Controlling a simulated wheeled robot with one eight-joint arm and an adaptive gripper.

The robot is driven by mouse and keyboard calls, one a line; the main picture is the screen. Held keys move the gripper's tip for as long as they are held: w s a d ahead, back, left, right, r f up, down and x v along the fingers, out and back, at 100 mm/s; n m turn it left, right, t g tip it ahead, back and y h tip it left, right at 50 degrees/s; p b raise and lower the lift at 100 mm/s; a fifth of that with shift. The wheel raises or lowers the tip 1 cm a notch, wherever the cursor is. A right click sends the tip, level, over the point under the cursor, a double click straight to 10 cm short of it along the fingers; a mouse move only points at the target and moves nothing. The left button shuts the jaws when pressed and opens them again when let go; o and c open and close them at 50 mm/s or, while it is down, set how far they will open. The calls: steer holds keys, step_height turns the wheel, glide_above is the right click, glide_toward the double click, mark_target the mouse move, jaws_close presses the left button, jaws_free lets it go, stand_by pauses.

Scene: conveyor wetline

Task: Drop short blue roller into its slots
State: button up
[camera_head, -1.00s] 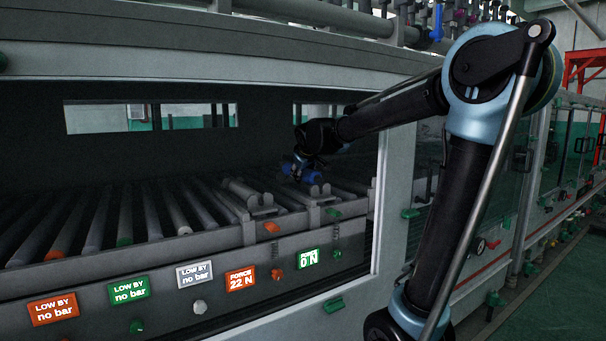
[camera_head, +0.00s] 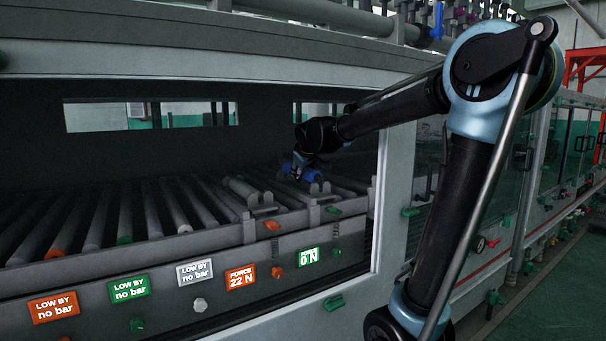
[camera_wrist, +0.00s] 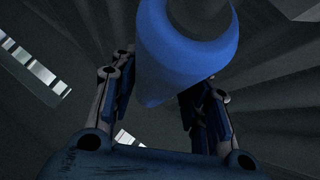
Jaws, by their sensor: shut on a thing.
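The short blue roller (camera_wrist: 180,55) fills the upper middle of the wrist view, between the two fingers of my gripper (camera_wrist: 160,110), which is shut on it. In the head view the blue roller (camera_head: 291,169) shows small under my gripper (camera_head: 304,165), at the right part of the roller bed.
Grey rollers (camera_head: 172,205) lie in a row to the left, with an orange one (camera_head: 62,232) among them. The window frame's right post (camera_head: 400,200) is close to my arm.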

steer(key=shift+f, duration=2)
stand_by(0.8)
steer(key=o, duration=1.3)
steer(key=shift+v, duration=5.9)
